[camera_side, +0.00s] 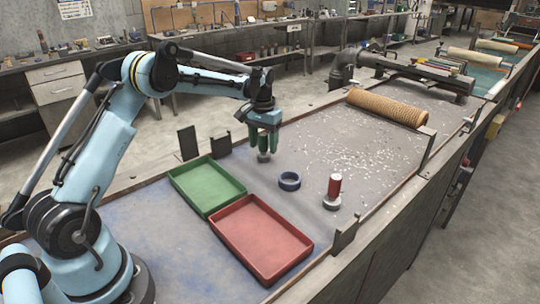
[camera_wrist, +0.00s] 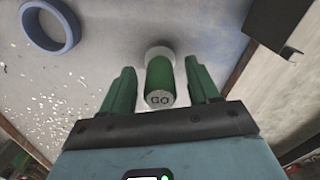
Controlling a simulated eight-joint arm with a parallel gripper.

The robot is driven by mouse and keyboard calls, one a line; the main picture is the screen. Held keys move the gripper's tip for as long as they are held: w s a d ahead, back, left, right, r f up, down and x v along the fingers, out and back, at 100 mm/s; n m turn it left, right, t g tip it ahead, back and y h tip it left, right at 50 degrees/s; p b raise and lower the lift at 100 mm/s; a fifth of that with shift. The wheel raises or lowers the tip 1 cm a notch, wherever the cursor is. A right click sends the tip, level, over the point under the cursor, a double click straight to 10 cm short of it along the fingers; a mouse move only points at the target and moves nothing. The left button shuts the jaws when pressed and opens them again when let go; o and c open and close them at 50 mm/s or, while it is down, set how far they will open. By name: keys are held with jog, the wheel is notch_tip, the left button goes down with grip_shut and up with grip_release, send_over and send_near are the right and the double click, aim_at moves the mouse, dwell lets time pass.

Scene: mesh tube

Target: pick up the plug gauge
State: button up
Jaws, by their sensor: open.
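A green cylindrical plug gauge (camera_wrist: 160,80) marked "GO" stands between the two green fingers of my gripper (camera_wrist: 160,66) in the wrist view, with a gap on each side. Its pale grey head (camera_wrist: 159,52) is at the far end. In the side view my gripper (camera_side: 264,147) points down over the bench, and the grey head (camera_side: 263,157) shows below the fingers; the green handle is hard to tell from them. My gripper is open around the gauge. A second gauge with a red handle (camera_side: 335,184) stands upright on its grey head to the right.
A blue-grey ring (camera_side: 289,181) lies on the bench between the gauges; the wrist view also shows it (camera_wrist: 70,38). A green tray (camera_side: 207,211) and a red tray (camera_side: 262,275) lie nearer. A tan mesh tube (camera_side: 387,106) lies farther back. Dark brackets (camera_side: 187,142) stand at the bench edge.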

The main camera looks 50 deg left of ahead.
aim_at(263, 134)
jog(key=shift+f, duration=0.5)
grip_shut()
jog(key=shift+r, duration=0.15)
notch_tip(263, 134, up, 4)
jog(key=shift+r, duration=0.15)
jog(key=s+d+r, duration=0.2)
jog(key=d+r, duration=0.4)
jog(key=d, duration=0.5)
jog(key=shift+s+d+r, duration=0.2)
jog(key=shift+s+r, duration=0.05)
jog(key=shift+s, duration=0.05)
